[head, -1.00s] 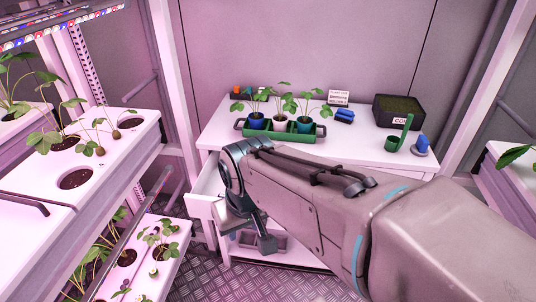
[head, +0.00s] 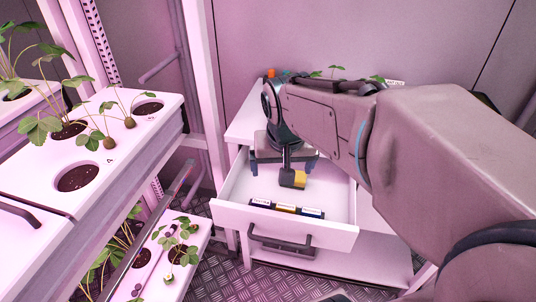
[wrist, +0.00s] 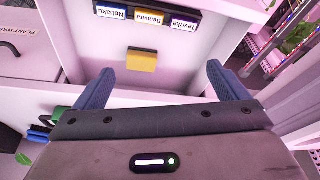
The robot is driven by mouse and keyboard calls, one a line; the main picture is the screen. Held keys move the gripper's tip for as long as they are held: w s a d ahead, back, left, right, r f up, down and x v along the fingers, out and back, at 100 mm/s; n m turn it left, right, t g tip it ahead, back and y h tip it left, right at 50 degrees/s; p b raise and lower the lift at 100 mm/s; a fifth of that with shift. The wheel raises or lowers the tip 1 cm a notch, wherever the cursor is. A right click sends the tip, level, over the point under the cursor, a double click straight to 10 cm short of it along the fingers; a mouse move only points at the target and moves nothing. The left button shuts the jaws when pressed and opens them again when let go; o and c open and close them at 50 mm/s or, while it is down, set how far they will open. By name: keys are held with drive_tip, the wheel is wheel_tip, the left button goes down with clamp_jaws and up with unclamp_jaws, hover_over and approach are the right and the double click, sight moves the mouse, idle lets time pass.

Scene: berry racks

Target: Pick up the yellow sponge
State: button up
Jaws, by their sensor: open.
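The yellow sponge (head: 299,179) lies in the open white drawer (head: 231,212), and part of it is covered by my arm's dark parts in the head view. The sponge also shows in the wrist view (wrist: 142,62) as a small yellow block, ahead of the fingers and a little left of the middle between them. My gripper (head: 282,167) is above the drawer with its two blue fingers wide apart. In the wrist view my gripper (wrist: 160,70) has nothing between its fingers, and the sponge is apart from both of them.
A dark holder with several name labels (head: 285,209) lies near the drawer's front, which has a dark handle (head: 280,241). The drawer walls stand around the sponge. A white plant rack (head: 118,180) is at the left. The table top above is mostly hidden by my arm.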

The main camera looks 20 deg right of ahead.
drive_tip(key=w+d+f+m+b, duration=0.1)
drive_tip(key=w+d+f+b, duration=0.1)
drive_tip(key=w+d+f, duration=0.1)
drive_tip(key=w+d+f+m+h+b, duration=0.1)
drive_tip(key=w+d+f+b, duration=0.2)
drive_tip(key=f, duration=0.5)
drive_tip(key=w+d+f+m+b, duration=0.1)
drive_tip(key=w+d+f+b, duration=0.2)
drive_tip(key=w+f, duration=0.2)
drive_tip(key=shift+x, duration=0.75)
drive_tip(key=shift+w, duration=0.1)
drive_tip(key=c, duration=1.1)
drive_tip(key=shift+c, duration=0.2)
drive_tip(key=shift+r, duration=0.45)
wheel_tip(320, 180, up, 4)
drive_tip(key=shift+f+p, duration=0.1)
drive_tip(key=shift+p, duration=0.35)
drive_tip(key=s+d+r+p, duration=0.1)
drive_tip(key=s+d+r, duration=0.4)
drive_tip(key=s, duration=0.5)
drive_tip(key=shift+v, duration=0.75)
